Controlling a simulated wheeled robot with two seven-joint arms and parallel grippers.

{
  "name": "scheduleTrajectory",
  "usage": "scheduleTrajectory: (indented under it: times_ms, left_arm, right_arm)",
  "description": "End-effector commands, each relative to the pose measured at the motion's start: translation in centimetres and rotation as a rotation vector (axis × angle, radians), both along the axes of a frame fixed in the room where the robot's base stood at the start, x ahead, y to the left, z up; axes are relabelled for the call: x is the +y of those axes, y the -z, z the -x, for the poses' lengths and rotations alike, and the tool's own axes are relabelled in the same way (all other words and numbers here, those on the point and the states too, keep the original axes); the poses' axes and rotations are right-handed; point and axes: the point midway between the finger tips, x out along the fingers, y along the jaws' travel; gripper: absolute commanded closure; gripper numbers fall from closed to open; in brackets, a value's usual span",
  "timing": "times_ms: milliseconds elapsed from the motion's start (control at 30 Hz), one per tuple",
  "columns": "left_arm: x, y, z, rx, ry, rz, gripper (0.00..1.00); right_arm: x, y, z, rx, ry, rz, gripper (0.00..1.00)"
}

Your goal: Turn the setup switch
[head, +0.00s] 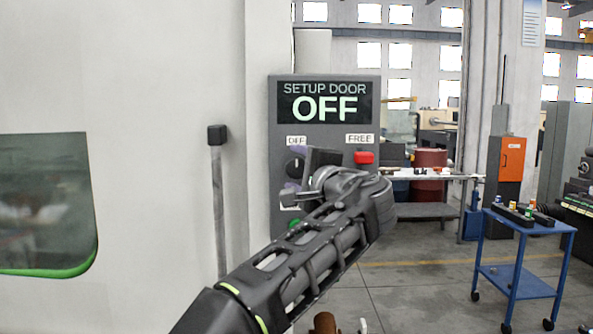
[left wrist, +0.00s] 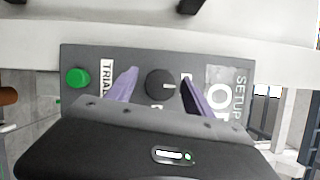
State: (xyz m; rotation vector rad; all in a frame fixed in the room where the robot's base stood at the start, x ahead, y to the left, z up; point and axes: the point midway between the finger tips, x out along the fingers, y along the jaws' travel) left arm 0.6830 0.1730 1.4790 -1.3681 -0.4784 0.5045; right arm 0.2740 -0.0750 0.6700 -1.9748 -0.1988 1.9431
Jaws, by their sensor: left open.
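The setup switch is a round black knob on a grey control panel (head: 374,84), whose display reads SETUP DOOR OFF. The knob (head: 295,167) shows partly behind my gripper in the head view, with its white mark pointing up toward the OFF label. In the left wrist view the knob (left wrist: 158,86) is fully visible. My left gripper (left wrist: 160,73) is open, with one purple finger on each side of the knob. A gap shows on both sides; I cannot tell the depth. In the head view the left gripper (head: 293,173) is at the panel. My right gripper is not in view.
A red button (head: 364,157) under the FREE label sits right of the knob, and a green button (left wrist: 77,77) lies below it beside the TRIAL label. A vertical bar handle (head: 217,190) stands left of the panel. A blue cart (head: 520,232) is farther right.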

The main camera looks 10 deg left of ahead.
Motion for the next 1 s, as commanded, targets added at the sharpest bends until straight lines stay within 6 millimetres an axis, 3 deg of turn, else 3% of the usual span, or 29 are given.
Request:
scheduleTrajectory:
  times_ms: [500,1000]
  left_arm:
    - [-4.2,0.4,5.6,0.0,0.001,0.0,0.39]
    - [-4.4,0.3,5.9,0.0,0.001,0.0,0.39]
  right_arm:
    - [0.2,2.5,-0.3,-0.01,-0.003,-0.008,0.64]
    - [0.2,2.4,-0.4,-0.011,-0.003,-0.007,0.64]
